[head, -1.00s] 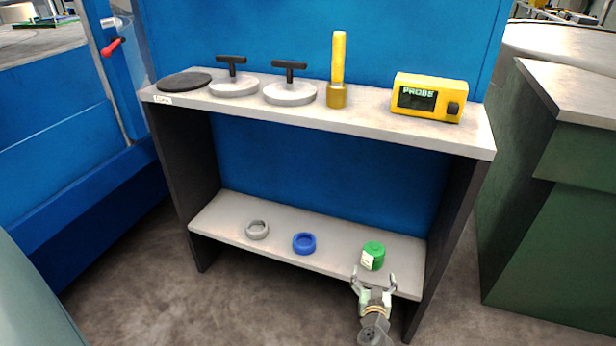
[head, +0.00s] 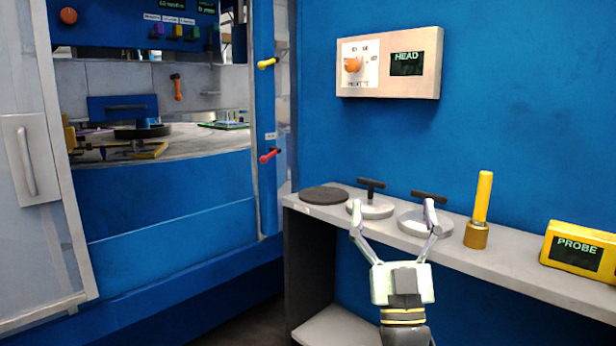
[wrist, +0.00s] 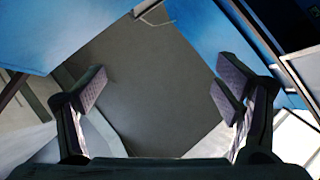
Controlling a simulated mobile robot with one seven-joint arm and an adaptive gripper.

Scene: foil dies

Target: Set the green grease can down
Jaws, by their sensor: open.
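My gripper (head: 395,222) is open and empty. In the head view it is raised in front of the upper shelf, its fingers spread before the two round dies with black T-handles. In the wrist view my gripper (wrist: 160,95) shows nothing between its pads but a dark grey surface beyond. The green grease can is not in view in either current picture; the part of the lower shelf (head: 330,328) that shows is bare.
The upper shelf (head: 520,270) holds a black disc (head: 323,195), a left die (head: 371,207), a right die (head: 415,224), a yellow-handled tool (head: 480,212) and a yellow probe box (head: 580,250). A blue machine with an opening (head: 170,150) stands at left. A control box (head: 390,63) hangs above.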

